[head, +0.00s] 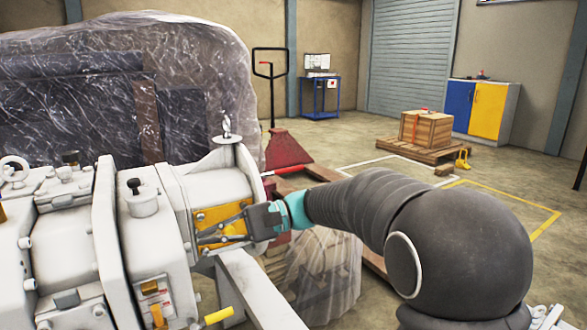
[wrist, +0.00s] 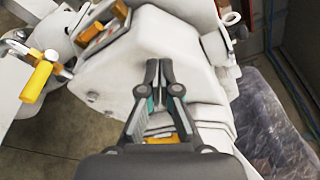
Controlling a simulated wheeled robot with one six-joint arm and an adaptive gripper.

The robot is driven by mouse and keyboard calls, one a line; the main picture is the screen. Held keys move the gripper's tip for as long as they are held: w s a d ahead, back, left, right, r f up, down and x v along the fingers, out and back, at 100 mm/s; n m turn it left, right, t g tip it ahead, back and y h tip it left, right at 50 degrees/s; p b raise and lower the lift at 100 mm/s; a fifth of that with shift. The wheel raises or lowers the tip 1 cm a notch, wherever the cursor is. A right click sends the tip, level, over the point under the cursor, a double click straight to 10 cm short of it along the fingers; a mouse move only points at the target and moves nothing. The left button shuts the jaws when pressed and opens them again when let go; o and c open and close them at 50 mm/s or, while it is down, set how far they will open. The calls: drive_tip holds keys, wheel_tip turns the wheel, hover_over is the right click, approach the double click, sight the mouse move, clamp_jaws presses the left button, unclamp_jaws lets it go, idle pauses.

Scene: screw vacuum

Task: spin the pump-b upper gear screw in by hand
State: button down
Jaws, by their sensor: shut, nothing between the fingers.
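The white pump (head: 130,235) fills the lower left of the head view, and its pale casing (wrist: 118,72) lies under the fingers in the wrist view. My gripper (head: 202,238) is in front of the pump's right end, beside an orange-yellow panel (head: 208,215) that it partly covers. In the wrist view my gripper (wrist: 158,66) has its dark fingertips together, with nothing between them. Whether the tips touch the casing I cannot tell. I cannot make out the upper gear screw for certain in either view.
A yellow-handled valve (wrist: 36,82) sticks out at the left of the wrist view. A plastic-wrapped load (head: 190,60) stands behind the pump. A red pallet jack (head: 285,147) is beyond my arm. A wooden crate (head: 425,129) stands on a pallet, with open floor around it.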

sight(187, 248)
drive_tip(key=w+d, duration=0.2)
drive_tip(key=d, duration=0.1)
drive_tip(key=shift+d+p, duration=0.2)
drive_tip(key=shift+p, duration=0.2)
drive_tip(key=s+a+f, duration=0.2)
drive_tip(key=s+a, duration=0.1)
drive_tip(key=a, duration=0.2)
drive_tip(key=shift+s, duration=0.35)
idle(0.4)
drive_tip(key=shift+w+a+r+p, duration=0.25)
drive_tip(key=shift+w+r+p, duration=0.3)
drive_tip(key=shift+r, duration=0.1)
idle(1.4)
drive_tip(key=shift+r, duration=0.1)
